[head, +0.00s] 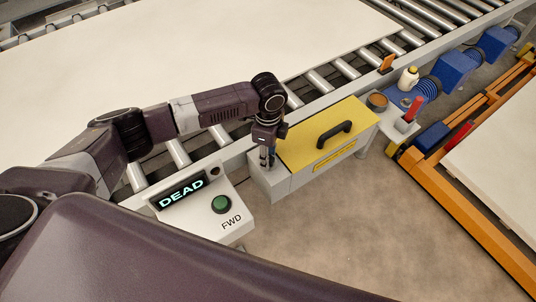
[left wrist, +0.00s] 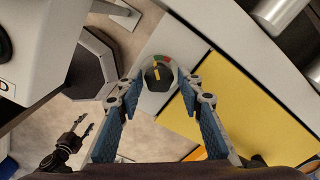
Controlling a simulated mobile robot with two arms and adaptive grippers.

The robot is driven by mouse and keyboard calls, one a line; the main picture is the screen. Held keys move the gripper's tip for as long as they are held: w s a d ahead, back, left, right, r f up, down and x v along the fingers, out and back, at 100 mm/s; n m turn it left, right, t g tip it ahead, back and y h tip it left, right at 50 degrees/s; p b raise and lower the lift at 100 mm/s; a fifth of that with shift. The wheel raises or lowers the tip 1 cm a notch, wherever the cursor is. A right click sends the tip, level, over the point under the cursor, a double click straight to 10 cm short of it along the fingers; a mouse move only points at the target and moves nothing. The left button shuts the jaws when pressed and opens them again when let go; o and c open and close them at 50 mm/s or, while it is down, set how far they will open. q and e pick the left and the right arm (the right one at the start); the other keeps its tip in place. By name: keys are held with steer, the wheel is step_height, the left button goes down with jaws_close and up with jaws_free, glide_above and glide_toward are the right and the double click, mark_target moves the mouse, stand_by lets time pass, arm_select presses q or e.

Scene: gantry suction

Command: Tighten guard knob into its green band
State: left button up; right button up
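The guard knob (left wrist: 152,76) is dark with a yellow pointer mark. It sits on a round grey dial with green and red segments near its upper edge, in the left wrist view. The pointer's exact position against the green band is hard to tell. My left gripper (left wrist: 160,88) is open, its blue-padded fingers on either side of the knob with gaps visible. In the head view my left gripper (head: 267,157) points down over the grey box beside the yellow guard (head: 310,142), hiding the knob. My right gripper (left wrist: 83,130) shows small at lower left, fingers apart and empty.
A white control box (head: 205,207) with a lit DEAD display and green button stands left of the guard. The roller conveyor (head: 320,81) carries a large pale sheet behind. A shelf at right holds a white bottle (head: 408,78) and a red-handled item (head: 414,108).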

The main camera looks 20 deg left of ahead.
arm_select(q)
steer(key=shift+o, duration=0.9)
step_height(320, 180, up, 12)
steer(key=f+b, duration=0.1)
steer(key=b, duration=0.1)
steer(key=f+b, duration=0.2)
steer(key=b, duration=0.1)
steer(key=f+b, duration=0.2)
steer(key=shift+d+b, duration=0.25)
steer(key=shift+b, duration=0.1)
steer(key=shift+f, duration=0.5)
step_height(320, 180, down, 6)
steer(key=shift+s+f+p, duration=0.1)
steer(key=shift+p, duration=0.4)
